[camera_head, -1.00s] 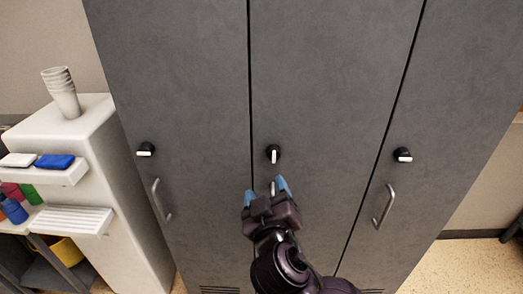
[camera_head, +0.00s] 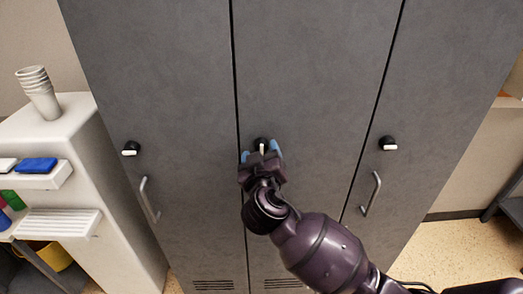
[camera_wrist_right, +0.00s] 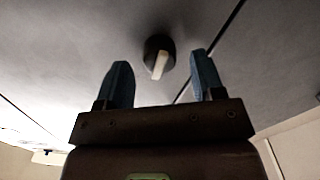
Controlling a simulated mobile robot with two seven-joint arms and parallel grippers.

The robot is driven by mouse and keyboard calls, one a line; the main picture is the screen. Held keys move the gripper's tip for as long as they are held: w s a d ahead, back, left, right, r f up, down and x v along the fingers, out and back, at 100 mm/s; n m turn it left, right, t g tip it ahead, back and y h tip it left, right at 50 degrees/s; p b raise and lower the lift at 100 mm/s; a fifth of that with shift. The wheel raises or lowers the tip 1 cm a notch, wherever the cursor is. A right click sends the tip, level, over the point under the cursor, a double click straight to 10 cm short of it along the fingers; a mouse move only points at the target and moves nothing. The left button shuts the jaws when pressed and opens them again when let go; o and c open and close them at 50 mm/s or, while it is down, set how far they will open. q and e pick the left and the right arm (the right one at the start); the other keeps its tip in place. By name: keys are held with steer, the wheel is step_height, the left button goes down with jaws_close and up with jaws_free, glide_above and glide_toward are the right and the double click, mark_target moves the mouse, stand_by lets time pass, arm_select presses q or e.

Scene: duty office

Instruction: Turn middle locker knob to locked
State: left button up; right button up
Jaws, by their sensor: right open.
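The grey locker has three doors. The middle door (camera_head: 305,80) carries a round black knob (camera_head: 261,143) with a white pointer bar, which stands upright in the head view. The knob also shows in the right wrist view (camera_wrist_right: 158,56), in front of and between the fingertips. My right gripper (camera_head: 260,152) has blue fingertips and is open, one finger on each side of the knob in the head view. In the right wrist view (camera_wrist_right: 160,82) a gap shows between fingers and knob, so I see no contact. My left gripper is not in view.
The left door's knob (camera_head: 131,149) and the right door's knob (camera_head: 388,144) have white bars lying sideways. Handles (camera_head: 149,200) (camera_head: 371,194) stand below them. A white cabinet with stacked cups (camera_head: 38,92) is at left.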

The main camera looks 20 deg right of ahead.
steer(key=shift+w+d, duration=0.2)
steer(key=shift+w, duration=0.35)
steer(key=c, duration=0.8)
steer(key=shift+c, duration=0.6)
